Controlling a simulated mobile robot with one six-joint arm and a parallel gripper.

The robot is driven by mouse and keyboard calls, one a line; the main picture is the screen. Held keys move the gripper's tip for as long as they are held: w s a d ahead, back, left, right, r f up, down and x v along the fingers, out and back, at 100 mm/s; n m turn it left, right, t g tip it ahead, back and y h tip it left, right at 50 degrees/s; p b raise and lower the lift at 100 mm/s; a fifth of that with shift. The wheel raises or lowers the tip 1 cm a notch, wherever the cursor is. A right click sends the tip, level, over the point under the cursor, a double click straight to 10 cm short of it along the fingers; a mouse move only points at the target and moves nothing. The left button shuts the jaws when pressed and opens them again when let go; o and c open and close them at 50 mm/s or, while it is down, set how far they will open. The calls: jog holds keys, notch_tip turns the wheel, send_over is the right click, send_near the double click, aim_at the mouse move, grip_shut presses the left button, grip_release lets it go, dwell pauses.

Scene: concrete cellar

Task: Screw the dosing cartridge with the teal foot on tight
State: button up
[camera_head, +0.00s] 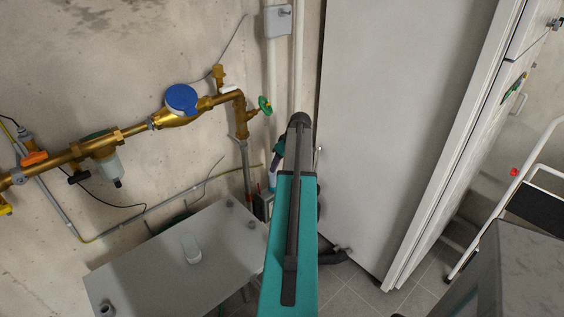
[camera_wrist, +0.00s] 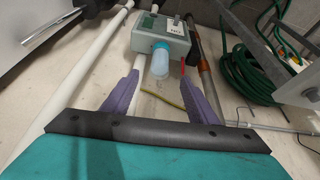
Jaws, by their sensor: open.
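The dosing cartridge (camera_wrist: 159,66) shows in the wrist view as a short, rounded, translucent pale-blue body with a bluer end against a grey box (camera_wrist: 161,34). I cannot tell whether it is seated tight or loose. My gripper (camera_wrist: 160,74) has two purple fingers spread apart, one on each side of the cartridge's line. A gap shows on both sides, and the fingers hold nothing.
White pipes (camera_wrist: 88,62) run past the box in the wrist view. A coiled green hose (camera_wrist: 246,72) hangs to its right. In the head view, brass pipework (camera_head: 140,128) with a blue-capped meter (camera_head: 181,99) is on the wall, above a grey-topped unit (camera_head: 150,262). A pale door (camera_head: 395,120) stands right.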

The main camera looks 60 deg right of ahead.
aim_at(273, 179)
jog(key=p+x, duration=0.3)
jog(key=x, duration=1)
jog(key=shift+a, duration=0.1)
jog(key=shift+s, duration=0.1)
jog(key=c, duration=1.3)
jog(key=shift+a+m+h+b, duration=0.1)
jog(key=shift+m+h+b, duration=0.35)
jog(key=shift+m, duration=1.15)
jog(key=shift+m+g+h, duration=0.45)
jog(key=shift+m+g, duration=0.05)
jog(key=shift+m, duration=0.7)
